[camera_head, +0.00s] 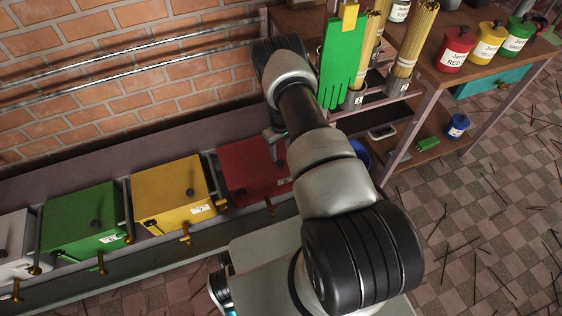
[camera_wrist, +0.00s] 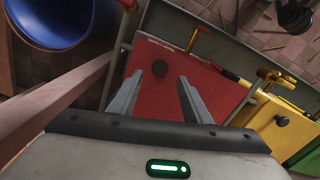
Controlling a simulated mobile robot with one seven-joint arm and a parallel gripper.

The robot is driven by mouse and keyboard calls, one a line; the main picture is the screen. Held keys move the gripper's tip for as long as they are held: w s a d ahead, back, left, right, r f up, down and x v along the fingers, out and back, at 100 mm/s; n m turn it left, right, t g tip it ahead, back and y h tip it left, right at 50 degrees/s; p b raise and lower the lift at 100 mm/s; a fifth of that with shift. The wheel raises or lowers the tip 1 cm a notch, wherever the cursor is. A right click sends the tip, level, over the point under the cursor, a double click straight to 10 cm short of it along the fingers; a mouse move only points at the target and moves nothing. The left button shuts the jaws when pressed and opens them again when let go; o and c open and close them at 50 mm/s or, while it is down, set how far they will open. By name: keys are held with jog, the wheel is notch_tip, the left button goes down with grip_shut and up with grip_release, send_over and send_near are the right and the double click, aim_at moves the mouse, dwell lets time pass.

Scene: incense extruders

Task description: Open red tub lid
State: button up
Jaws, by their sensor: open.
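The red tub (camera_head: 250,168) sits at the right end of the row of tubs. In the head view my arm hides the right part of the red tub and most of my gripper.
A yellow tub (camera_head: 172,190), a green tub (camera_head: 82,220) and a white tub (camera_head: 12,238) stand left of the red one. A blue bowl-like container (camera_wrist: 62,15) lies close by in the wrist view. A shelf with incense sticks (camera_head: 412,40), a green glove (camera_head: 341,60) and jars is at right.

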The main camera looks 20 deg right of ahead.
aim_at(281, 162)
notch_tip(281, 162, down, 6)
jog(key=shift+r+b, duration=0.1)
jog(key=shift+b, duration=0.6)
grip_shut()
